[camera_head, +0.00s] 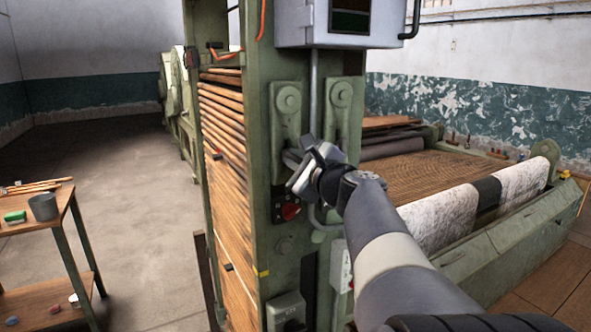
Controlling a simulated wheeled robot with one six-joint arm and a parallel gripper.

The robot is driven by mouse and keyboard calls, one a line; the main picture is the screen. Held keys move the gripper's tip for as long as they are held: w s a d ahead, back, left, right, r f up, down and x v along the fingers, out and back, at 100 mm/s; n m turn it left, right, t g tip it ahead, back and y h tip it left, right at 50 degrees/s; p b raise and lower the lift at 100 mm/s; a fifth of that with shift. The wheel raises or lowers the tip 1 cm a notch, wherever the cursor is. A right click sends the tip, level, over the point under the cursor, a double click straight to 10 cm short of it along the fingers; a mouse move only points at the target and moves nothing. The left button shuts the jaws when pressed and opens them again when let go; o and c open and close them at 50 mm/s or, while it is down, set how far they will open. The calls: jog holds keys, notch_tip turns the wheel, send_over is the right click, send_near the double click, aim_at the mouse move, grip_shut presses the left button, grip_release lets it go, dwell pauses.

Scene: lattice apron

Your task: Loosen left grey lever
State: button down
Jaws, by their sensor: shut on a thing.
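The left grey lever (289,101) is on the front of the green machine post, with its round pivot at the top. Its lower end is partly hidden by my gripper (300,168). My gripper is shut on the left lever at that lower end. The right grey lever (342,95) hangs beside it on its own plate, with its lower part partly behind my gripper. My arm reaches in from the lower right.
A red knob (290,211) sits just below my gripper. A grey control box (340,20) hangs above the levers. A patterned roll (440,218) lies to the right. A wooden work table (60,205) stands at the left, with open floor between.

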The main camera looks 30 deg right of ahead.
jog(key=shift+f+n+b, duration=0.25)
jog(key=shift+n+b, duration=0.5)
jog(key=shift+n, duration=0.05)
jog(key=shift+r+n+b, duration=0.2)
jog(key=shift+n+b, duration=0.1)
jog(key=shift+n, duration=0.1)
jog(key=c, duration=1.5)
grip_release()
jog(key=shift+o, duration=0.2)
jog(key=shift+w, duration=0.15)
jog(key=s+b, duration=0.1)
jog(key=s, duration=1)
jog(key=shift+d+b, duration=0.15)
jog(key=shift+b, duration=0.2)
jog(key=shift+w, duration=0.2)
